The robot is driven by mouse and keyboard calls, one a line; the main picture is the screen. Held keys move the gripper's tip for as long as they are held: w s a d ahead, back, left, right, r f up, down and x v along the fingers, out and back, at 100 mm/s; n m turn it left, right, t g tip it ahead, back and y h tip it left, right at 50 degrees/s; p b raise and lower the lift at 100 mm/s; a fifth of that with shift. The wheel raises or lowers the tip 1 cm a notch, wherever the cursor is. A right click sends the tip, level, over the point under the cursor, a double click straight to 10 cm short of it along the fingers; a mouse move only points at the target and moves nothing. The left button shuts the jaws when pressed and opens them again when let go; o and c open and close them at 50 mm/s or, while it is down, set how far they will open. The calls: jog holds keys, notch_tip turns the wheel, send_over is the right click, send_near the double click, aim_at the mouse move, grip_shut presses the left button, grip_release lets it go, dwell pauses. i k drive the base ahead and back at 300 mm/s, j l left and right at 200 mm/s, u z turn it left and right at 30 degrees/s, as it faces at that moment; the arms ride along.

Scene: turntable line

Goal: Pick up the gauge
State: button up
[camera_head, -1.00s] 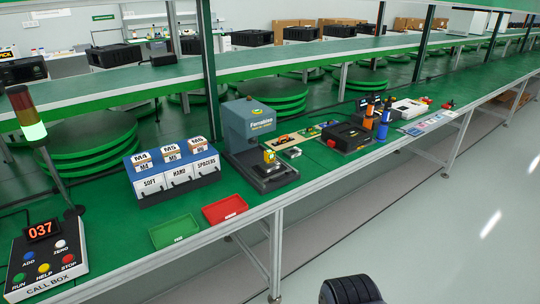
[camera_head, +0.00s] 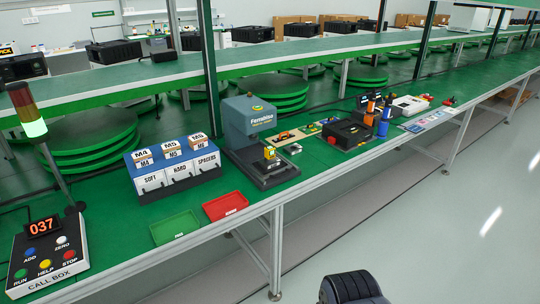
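I cannot pick out the gauge for certain; the small items on the bench are too small to tell apart. A blue-grey bench press (camera_head: 247,117) stands mid-bench, with a small yellow part (camera_head: 270,153) at its front. To its right lie a light board with small parts (camera_head: 299,133), a black case (camera_head: 346,134), and blue and orange upright items (camera_head: 370,108). My gripper's fingers do not show. A dark ribbed rounded part stands at the bottom edge.
A green tray (camera_head: 176,229) and a red tray (camera_head: 225,206) lie by the bench's front edge. Behind them is a bin unit (camera_head: 174,173) labelled soft, hard and spacers. A call box (camera_head: 48,251) reading 037 and a signal lamp (camera_head: 27,110) stand left. The floor (camera_head: 440,230) is clear.

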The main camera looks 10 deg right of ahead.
aim_at(269, 151)
jog(key=i+l, duration=0.15)
jog(key=i, duration=0.3)
jog(key=i+l+u, duration=0.15)
jog(key=i, duration=0.3)
jog(key=i+l, duration=0.25)
jog(key=i, duration=0.15)
jog(key=u, duration=0.05)
